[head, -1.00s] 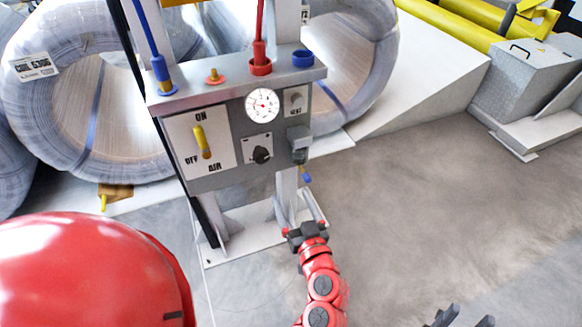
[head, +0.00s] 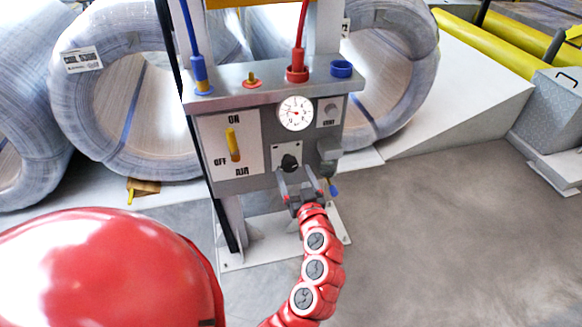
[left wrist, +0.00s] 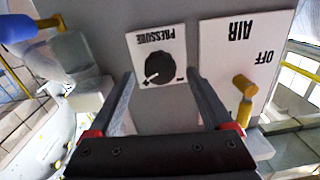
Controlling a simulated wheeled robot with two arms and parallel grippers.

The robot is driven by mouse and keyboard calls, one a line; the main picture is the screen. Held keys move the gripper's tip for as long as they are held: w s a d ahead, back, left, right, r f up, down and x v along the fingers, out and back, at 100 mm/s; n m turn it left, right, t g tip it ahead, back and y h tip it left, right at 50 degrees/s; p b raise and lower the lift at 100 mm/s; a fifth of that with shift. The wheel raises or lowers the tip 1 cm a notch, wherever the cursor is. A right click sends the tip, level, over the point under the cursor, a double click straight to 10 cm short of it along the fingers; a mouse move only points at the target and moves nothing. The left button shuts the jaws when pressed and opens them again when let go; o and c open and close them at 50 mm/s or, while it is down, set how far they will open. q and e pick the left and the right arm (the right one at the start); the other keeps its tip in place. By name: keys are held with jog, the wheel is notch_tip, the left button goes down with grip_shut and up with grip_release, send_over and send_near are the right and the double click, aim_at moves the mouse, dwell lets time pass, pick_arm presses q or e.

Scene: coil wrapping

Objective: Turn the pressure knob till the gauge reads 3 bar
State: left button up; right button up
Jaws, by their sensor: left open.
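The black pressure knob (head: 290,162) sits on a white plate at the lower middle of the grey panel; it shows upright-on in the left wrist view (left wrist: 159,68), with a white pointer mark and the word PRESSURE upside down. The round white gauge (head: 296,113) is above the knob; its red needle shows, but the reading is too small to tell. My left gripper (head: 298,180) is open just below and in front of the knob. In the left wrist view its two fingers (left wrist: 161,76) point at the panel on either side of the knob, apparently short of it. My right gripper is out of view.
Left of the knob is the yellow AIR lever (head: 233,145), upright near ON. A grey block (head: 328,148) juts out right of the knob, beside the fingers. A small TEST button (head: 329,112) is above it. Wrapped coils (head: 140,100) stand behind; floor at right is clear.

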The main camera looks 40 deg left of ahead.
aim_at(291, 167)
pick_arm(q)
jog(key=shift+x, duration=1.8)
grip_shut()
